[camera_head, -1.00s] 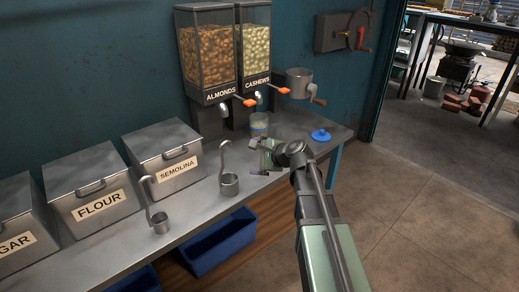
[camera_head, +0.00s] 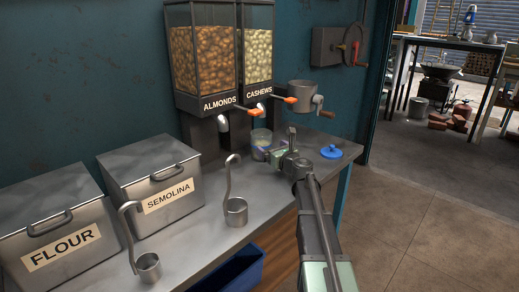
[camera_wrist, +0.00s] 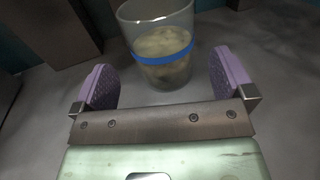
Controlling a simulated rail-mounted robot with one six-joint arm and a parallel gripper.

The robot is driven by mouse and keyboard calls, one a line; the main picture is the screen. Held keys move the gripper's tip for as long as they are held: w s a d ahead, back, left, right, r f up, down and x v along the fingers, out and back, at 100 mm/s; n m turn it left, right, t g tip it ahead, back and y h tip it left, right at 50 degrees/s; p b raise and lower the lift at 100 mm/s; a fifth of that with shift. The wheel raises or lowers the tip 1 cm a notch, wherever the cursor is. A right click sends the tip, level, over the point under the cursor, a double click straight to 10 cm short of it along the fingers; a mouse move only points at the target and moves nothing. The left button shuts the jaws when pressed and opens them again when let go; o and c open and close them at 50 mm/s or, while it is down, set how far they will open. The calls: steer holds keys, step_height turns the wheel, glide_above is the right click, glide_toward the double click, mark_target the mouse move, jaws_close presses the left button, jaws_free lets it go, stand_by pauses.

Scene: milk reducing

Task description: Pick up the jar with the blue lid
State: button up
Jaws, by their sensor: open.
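A clear glass jar (camera_head: 260,137) with a blue band stands upright on the metal counter below the nut dispensers. A blue lid (camera_head: 330,152) with a knob lies apart on the counter, to the right. My gripper (camera_head: 277,152) is beside the jar, low over the counter. In the wrist view its purple finger pads (camera_wrist: 164,82) are open and empty, with the jar ahead, roughly centred between and beyond them.
Dispensers of almonds (camera_head: 203,58) and cashews (camera_head: 258,55) hang over the counter behind the jar. A hand grinder (camera_head: 303,97) is at the right. A ladle cup (camera_head: 236,211) and metal bins (camera_head: 152,185) stand to the left. The counter's right end is near the lid.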

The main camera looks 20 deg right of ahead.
mark_target(262, 141)
steer(key=w, duration=0.5)
steer(key=w+a, duration=0.1)
steer(key=w, duration=0.1)
steer(key=shift+w+f, duration=0.1)
steer(key=shift+w, duration=0.1)
steer(key=shift+s, duration=0.1)
steer(key=c, duration=0.8)
